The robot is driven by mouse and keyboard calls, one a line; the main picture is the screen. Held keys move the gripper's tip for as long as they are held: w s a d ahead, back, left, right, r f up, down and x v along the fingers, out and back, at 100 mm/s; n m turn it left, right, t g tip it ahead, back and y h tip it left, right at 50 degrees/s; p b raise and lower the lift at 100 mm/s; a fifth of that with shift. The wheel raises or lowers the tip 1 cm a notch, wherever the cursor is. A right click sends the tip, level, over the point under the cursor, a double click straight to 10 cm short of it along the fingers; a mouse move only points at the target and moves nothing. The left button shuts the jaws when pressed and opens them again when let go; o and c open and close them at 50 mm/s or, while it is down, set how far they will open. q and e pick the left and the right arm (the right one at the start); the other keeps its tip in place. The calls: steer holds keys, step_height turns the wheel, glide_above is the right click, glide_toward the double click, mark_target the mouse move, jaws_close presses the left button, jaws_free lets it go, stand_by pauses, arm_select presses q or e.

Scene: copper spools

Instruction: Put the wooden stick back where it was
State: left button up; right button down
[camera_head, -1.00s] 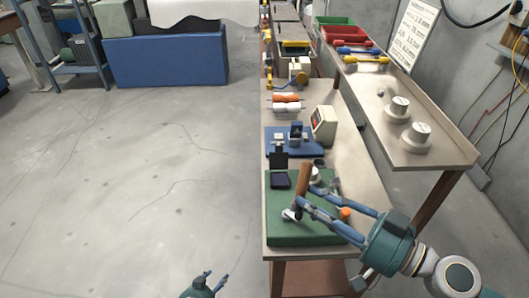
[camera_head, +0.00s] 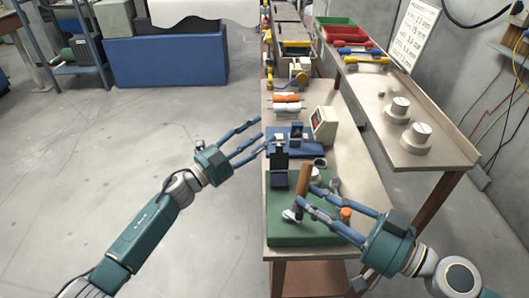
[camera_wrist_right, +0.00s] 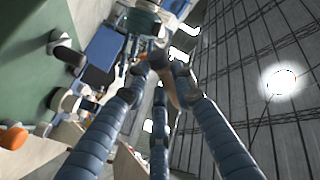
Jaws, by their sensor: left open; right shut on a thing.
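The wooden stick (camera_head: 303,178) is a short brown rod, standing nearly upright and slightly tilted above the green base (camera_head: 285,234). My right gripper (camera_head: 302,204) is shut on its lower part. In the right wrist view the stick (camera_wrist_right: 167,88) shows between the blue fingers, partly hidden by them. Whether its lower end touches anything is unclear. My left gripper (camera_head: 256,138) is open and empty, fingers pointing right, at the table's left edge beside the blue fixture (camera_head: 275,148).
The green base carries a dark upright plate (camera_head: 279,160) and an orange knob (camera_head: 346,214). A cream meter box (camera_head: 323,126) and orange and white rolls (camera_head: 286,103) stand farther back. A side bench (camera_head: 440,152) holds grey stepped cylinders (camera_head: 416,137). Floor at left is clear.

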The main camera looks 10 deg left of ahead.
arm_select(q)
steer(key=s+d+r+m+g+h, duration=0.3)
steer(key=s+d+r+m+g, duration=0.3)
steer(key=r+m, duration=0.25)
steer(key=s+d+r+m+g+h, duration=0.2)
steer(key=s+d+r+m+g, duration=0.4)
steer(key=r, duration=0.4)
steer(key=m+t+y, duration=0.2)
steer(key=m+y, duration=0.5)
steer(key=y, duration=0.3)
glide_toward(302, 171)
steer(key=x, duration=1.1)
steer(key=shift+w+d+f, duration=0.15)
steer(key=shift+f, duration=0.05)
steer(key=shift+c, duration=0.3)
jaws_close()
arm_select(e)
steer(key=c, duration=1.4)
jaws_free()
steer(key=shift+o, duration=0.2)
